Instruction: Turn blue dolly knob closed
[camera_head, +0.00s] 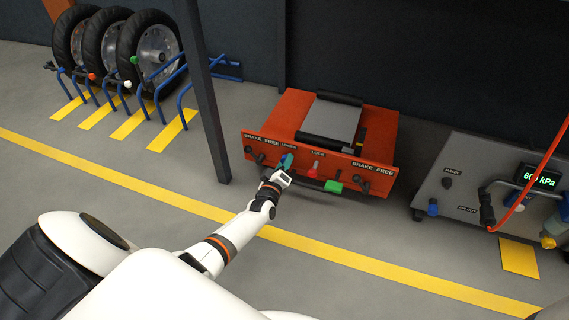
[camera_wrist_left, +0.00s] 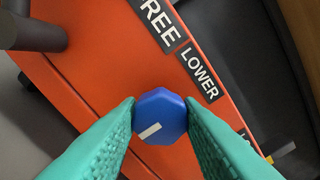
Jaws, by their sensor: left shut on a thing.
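The orange dolly (camera_head: 281,126) stands on the floor in the head view, with labels along its front panel. The blue knob (camera_wrist_left: 160,117) shows in the left wrist view on the orange panel, next to the "LOWER" label. It has a faceted rim and a white line that runs tilted, low on its face. My left gripper (camera_head: 284,163) reaches the panel in the head view. Its green fingers (camera_wrist_left: 160,118) are shut on the knob, one on each side. In the head view the fingers mostly hide the knob. My right gripper is not in view.
A red knob (camera_head: 314,170) and a green handle (camera_head: 333,186) are to the right on the panel. Dark brake levers (camera_head: 362,184) sit near its ends. A grey post (camera_head: 206,95) stands left of the dolly. A grey pressure unit (camera_head: 464,180) stands at right.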

